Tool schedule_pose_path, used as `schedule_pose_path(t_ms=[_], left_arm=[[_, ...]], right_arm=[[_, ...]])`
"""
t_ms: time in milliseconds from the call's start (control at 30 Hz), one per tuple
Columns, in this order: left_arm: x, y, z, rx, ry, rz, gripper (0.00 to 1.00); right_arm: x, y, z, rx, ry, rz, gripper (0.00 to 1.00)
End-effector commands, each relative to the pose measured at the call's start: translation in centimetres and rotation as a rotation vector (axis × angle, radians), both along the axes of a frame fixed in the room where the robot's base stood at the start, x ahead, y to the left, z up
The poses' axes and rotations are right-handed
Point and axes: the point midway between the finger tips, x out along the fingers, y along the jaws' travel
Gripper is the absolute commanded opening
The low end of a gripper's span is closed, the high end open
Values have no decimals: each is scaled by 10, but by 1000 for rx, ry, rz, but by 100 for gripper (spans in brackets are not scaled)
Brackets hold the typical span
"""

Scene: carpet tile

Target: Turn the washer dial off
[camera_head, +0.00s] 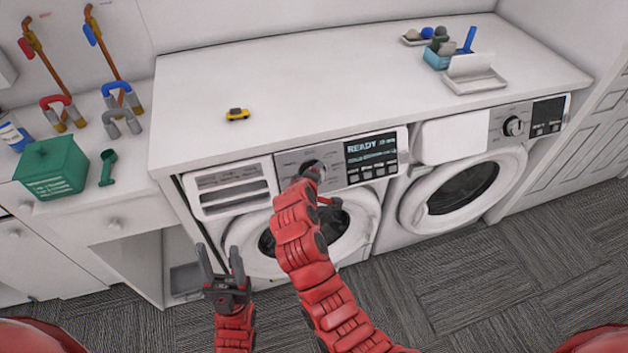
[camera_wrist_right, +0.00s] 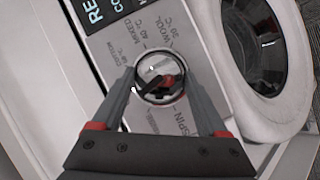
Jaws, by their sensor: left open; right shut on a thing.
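The left washer (camera_head: 225,200) has a round silver dial (camera_head: 311,166) on its panel, left of a dark display that reads "READY". In the right wrist view the dial (camera_wrist_right: 158,66) sits between the two fingers of my right gripper (camera_wrist_right: 160,82), with labels such as "MIXED", "WOOL" and "SPIN" around it. My right gripper is closed on the dial's sides; in the head view my red right arm covers most of it. A dark and red pointer shows on the dial face. My left gripper (camera_head: 223,264) is open and empty, in front of the washer's lower left.
A second washer (camera_head: 460,190) with its own dial stands to the right. The white countertop (camera_head: 290,85) above holds a small yellow toy car (camera_head: 237,114) and a blue basket with items (camera_head: 437,55). A green box (camera_head: 52,167) and tools are at left. Carpet floor lies in front.

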Motion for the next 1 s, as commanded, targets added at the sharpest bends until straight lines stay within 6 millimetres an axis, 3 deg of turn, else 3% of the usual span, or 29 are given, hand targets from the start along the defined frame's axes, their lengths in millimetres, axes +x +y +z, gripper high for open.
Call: schedule_pose_path(t_ms=[400,1000], left_arm=[[0,0,-17,0,0,0,52],[0,0,-19,0,0,0,52]], right_arm=[[0,-1,-2,182,62,-100,21],[0,-2,-1,213,76,-119,21]])
